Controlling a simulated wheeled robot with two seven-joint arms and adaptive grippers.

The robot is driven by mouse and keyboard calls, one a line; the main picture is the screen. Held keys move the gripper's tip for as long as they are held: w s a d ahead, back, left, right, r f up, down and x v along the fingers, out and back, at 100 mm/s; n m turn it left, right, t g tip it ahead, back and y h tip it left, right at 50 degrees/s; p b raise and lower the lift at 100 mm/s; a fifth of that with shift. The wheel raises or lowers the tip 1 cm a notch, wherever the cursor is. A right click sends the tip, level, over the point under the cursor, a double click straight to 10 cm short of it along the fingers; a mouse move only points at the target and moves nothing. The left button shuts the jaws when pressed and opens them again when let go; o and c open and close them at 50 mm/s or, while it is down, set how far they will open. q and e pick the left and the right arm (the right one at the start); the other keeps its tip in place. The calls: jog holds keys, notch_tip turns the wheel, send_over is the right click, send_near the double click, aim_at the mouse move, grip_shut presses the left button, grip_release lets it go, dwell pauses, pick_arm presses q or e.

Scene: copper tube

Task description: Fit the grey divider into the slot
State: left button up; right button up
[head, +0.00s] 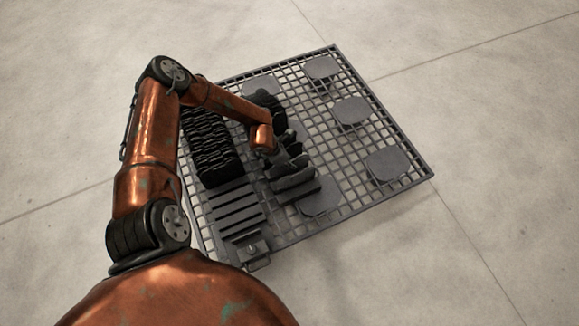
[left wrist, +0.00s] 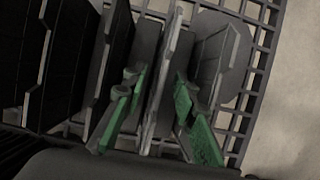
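My left gripper (head: 283,143) is down over the far part of this row. In the left wrist view, its two green fingers (left wrist: 160,108) stand on either side of one light grey divider (left wrist: 168,65). Gaps show between the fingers and this divider, so the gripper looks open around it. The lower edge of the divider is hidden. A slotted holder (head: 238,208) with several bare slots lies at the near left of the grid. My right gripper is not in view.
A dense row of black plates (head: 208,140) stands beyond the slotted holder. Other dividers (left wrist: 213,55) stand close beside my fingers. Flat grey rounded pads (head: 388,163) lie on the dark grid (head: 345,195). The grid's right side is otherwise clear, with concrete floor around it.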

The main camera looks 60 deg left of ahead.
pick_arm(q)
jog(key=shift+f, duration=0.15)
dwell(0.4)
jog(key=shift+c, duration=0.3)
grip_shut()
dwell(0.3)
